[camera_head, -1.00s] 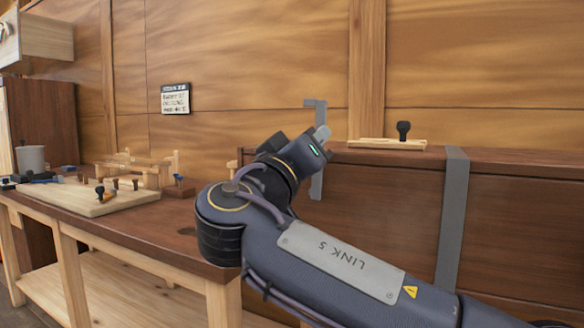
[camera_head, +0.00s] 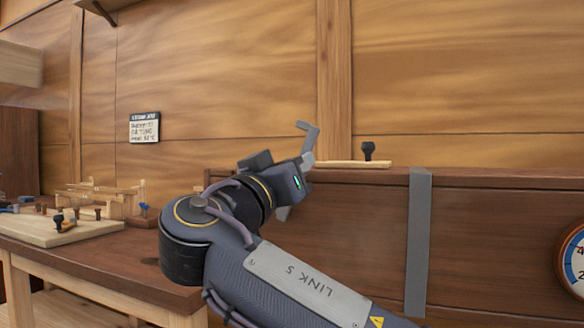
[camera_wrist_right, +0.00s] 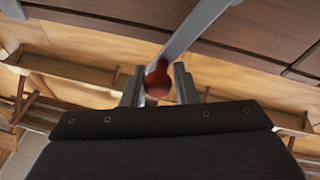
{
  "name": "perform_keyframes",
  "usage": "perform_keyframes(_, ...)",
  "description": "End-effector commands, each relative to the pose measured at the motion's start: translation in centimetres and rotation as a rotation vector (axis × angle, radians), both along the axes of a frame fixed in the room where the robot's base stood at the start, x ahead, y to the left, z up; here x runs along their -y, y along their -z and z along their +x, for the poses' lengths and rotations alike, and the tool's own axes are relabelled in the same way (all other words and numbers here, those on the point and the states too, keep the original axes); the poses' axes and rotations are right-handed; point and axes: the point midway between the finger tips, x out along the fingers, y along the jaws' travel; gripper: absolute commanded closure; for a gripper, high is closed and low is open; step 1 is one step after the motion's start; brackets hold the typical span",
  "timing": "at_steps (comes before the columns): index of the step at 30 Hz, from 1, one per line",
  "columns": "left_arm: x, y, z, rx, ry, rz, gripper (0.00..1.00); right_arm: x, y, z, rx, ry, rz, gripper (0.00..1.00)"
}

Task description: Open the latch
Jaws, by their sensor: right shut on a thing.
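The latch (camera_head: 308,136) is a grey metal bar with a bent top end, at the top edge of the dark brown wooden panel (camera_head: 365,225). The grey latch bar (camera_wrist_right: 190,30) runs up and right from the knob. My left gripper is not in view.
A wooden strip with a black knob (camera_head: 368,150) lies on the panel's top edge. A grey vertical strap (camera_head: 418,240) crosses the panel, and a round gauge (camera_head: 574,258) is at far right. A workbench (camera_head: 110,258) with a board and small tools stands left.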

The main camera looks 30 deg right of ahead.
Motion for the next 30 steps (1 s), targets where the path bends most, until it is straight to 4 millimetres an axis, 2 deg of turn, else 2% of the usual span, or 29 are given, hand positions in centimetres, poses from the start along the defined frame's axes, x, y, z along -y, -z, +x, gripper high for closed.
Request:
perform_keyframes(2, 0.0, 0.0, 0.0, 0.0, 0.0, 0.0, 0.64, 0.0, 0.2, 0.1, -0.007, 0.003, 0.0, 1.0)
perform_keyframes(3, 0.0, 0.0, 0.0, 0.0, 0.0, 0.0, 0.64, 0.0, 0.2, 0.1, -0.007, 0.003, -0.001, 0.72)
perform_keyframes(7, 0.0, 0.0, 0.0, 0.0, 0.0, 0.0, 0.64, 0.0, 0.2, 0.1, -0.006, 0.001, -0.001, 0.56)
perform_keyframes(17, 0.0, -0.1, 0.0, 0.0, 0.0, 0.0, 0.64, -0.3, 0.1, -0.1, -0.003, -0.001, -0.001, 0.56)
perform_keyframes(30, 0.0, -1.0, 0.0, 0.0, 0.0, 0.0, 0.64, -5.7, 2.1, -3.3, -0.004, -0.003, -0.003, 0.56)
